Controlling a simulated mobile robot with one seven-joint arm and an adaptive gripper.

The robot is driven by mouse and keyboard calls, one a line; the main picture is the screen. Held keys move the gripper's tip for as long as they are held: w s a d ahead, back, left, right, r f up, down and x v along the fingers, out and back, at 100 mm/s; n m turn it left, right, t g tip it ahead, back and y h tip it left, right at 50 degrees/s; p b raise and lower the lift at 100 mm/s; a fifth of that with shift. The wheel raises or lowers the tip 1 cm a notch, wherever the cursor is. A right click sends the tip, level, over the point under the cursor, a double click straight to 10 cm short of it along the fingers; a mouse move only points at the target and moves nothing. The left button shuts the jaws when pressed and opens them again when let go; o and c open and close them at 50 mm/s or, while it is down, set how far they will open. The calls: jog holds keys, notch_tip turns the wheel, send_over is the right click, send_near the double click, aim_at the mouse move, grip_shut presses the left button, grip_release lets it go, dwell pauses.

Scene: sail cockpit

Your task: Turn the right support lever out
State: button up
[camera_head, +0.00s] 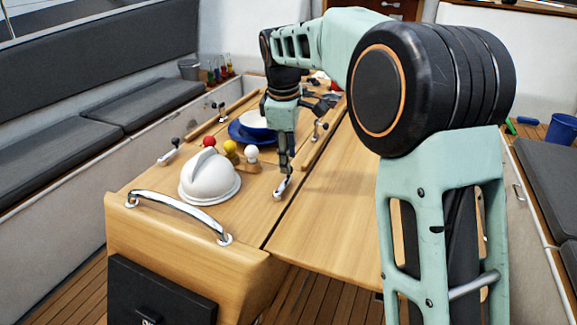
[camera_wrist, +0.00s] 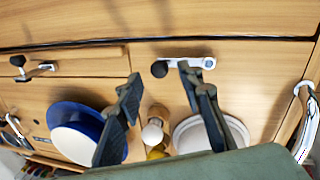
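The right support lever, a small metal bar with a black knob, lies on the tabletop beside the long seam. In the wrist view the lever (camera_wrist: 208,63) runs roughly parallel to the seam, knob to the left. In the head view the lever (camera_head: 280,190) is just below my gripper (camera_head: 287,172). In the wrist view my gripper (camera_wrist: 159,74) is open, its two dark fingers apart. The knob shows between the fingertips, and the right finger covers part of the bar. I cannot tell whether a finger touches it.
A white domed compass (camera_head: 209,180), red, yellow and white-topped pegs (camera_head: 230,149) and a blue plate with a bowl (camera_head: 240,133) stand left of my gripper. Another lever (camera_head: 318,128) is farther back. A chrome handrail (camera_head: 180,205) edges the near end. The right table leaf (camera_head: 320,215) is clear.

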jog(key=shift+w+f, duration=0.15)
jog(key=shift+f, duration=0.55)
jog(key=shift+w+f, duration=0.15)
jog(key=shift+f, duration=0.55)
jog(key=shift+c, duration=0.4)
grip_shut()
